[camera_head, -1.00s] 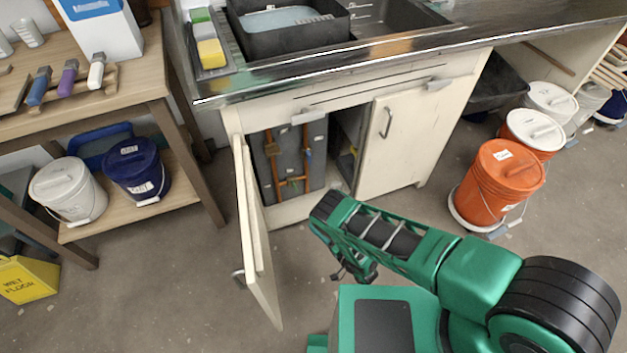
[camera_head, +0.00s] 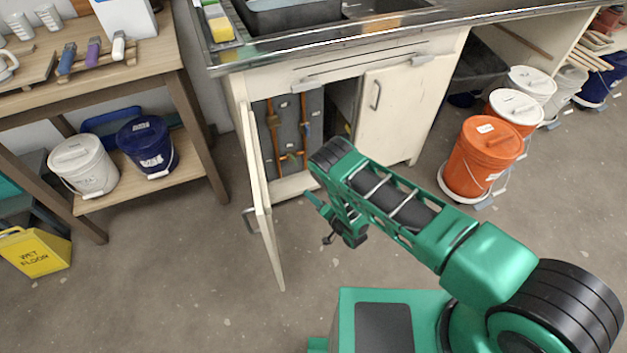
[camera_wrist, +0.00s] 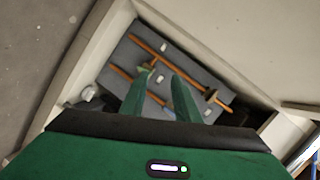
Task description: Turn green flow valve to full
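In the wrist view, a grey panel (camera_wrist: 190,75) with copper-coloured pipes lies ahead of my gripper (camera_wrist: 164,74). My gripper's two green fingers are apart, with nothing visible between them. A small green piece (camera_wrist: 147,66), apparently the green valve's handle, shows at the left fingertip. I cannot tell whether they touch, and the finger partly hides it. A brownish fitting (camera_wrist: 210,96) sits on the pipe to the right. In the head view, the panel (camera_head: 288,118) stands inside the open sink cabinet.
The open left cabinet door (camera_head: 262,215) stands out beside my arm. The right door (camera_head: 385,110) is shut. An orange bucket (camera_head: 480,160) stands to the right, and a yellow wet-floor sign (camera_head: 35,252) at the left. The floor in front is clear.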

